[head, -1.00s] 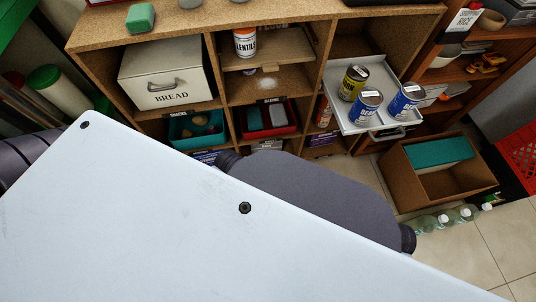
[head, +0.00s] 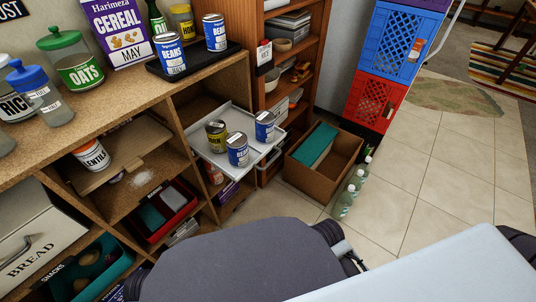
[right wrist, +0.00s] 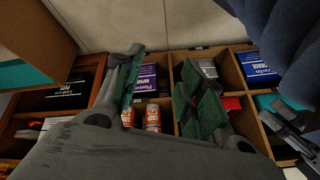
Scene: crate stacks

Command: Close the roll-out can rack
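The roll-out can rack (head: 241,121) is a light grey tray sticking out of the wooden shelf unit in the head view. It holds a yellow-labelled can (head: 216,136) and two blue-labelled bean cans, one at the front (head: 237,150) and one at the right (head: 264,126). My right gripper (right wrist: 163,60) shows in the right wrist view with its two fingers spread apart and nothing between them. The rack cannot be made out in that view. What looks like my left gripper (right wrist: 290,127) is partly visible at the right edge; its finger state is unclear. Neither gripper shows clearly in the head view.
A cardboard box (head: 318,178) with a teal item stands on the floor right of the rack, with bottles (head: 346,203) beside it. Blue and red crates (head: 375,100) are stacked behind. Tiled floor (head: 440,165) is free at the right. Cans and jars stand on the shelf top.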

